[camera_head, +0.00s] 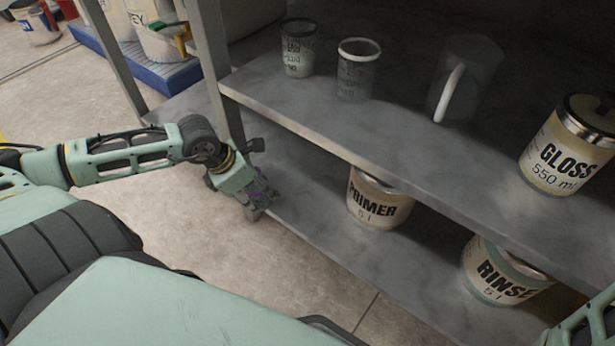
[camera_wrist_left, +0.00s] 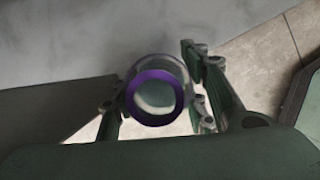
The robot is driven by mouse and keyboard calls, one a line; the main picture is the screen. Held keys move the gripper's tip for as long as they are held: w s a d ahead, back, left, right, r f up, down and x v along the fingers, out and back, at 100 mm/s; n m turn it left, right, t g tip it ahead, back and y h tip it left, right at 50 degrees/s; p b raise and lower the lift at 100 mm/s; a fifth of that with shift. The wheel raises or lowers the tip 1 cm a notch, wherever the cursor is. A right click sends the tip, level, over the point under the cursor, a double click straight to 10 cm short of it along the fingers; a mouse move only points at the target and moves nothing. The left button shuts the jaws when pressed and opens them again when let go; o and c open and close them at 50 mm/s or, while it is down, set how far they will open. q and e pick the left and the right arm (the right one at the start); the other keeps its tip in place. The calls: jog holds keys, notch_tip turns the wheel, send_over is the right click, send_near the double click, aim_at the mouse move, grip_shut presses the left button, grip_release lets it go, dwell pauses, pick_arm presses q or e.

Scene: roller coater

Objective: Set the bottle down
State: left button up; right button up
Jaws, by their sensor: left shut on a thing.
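My left gripper (camera_head: 258,200) is at the left front end of the lower shelf (camera_head: 310,225), close to its edge. It is shut on the bottle (camera_wrist_left: 156,97), which the left wrist view shows end-on as a round shape with a purple ring and a pale middle. The fingers stand on either side of it. In the head view the gripper hides nearly all of the bottle; only a bit of purple (camera_head: 259,194) shows. I cannot tell whether the bottle touches the shelf. My right gripper is out of view.
The lower shelf holds a PRIMER can (camera_head: 378,200) and a RINSE can (camera_head: 500,272). The upper shelf (camera_head: 400,130) holds two beakers, a clear jug (camera_head: 468,80) and a GLOSS can (camera_head: 568,150). A shelf post (camera_head: 212,60) stands behind my left gripper. The lower shelf is bare left of PRIMER.

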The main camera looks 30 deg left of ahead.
pick_arm(q)
jog(key=w+d+b, duration=0.1)
jog(key=w, duration=0.2)
jog(key=w+d+b, duration=0.2)
jog(key=w, duration=0.1)
jog(key=w+d+b, duration=0.1)
jog(key=w+b, duration=0.1)
jog(key=w, duration=0.1)
jog(key=shift+w+d, duration=0.15)
jog(key=shift+d, duration=0.2)
jog(key=shift+w+d+b, duration=0.3)
jog(key=shift+w+b, duration=0.2)
jog(key=shift+w, duration=0.05)
jog(key=shift+w+d+b, duration=0.25)
jog(key=shift+w+b, duration=0.25)
jog(key=shift+b+x, duration=0.85)
jog(key=shift+b, duration=0.1)
jog(key=shift+r, duration=0.1)
jog(key=shift+s, duration=0.1)
jog(key=o, duration=1.4)
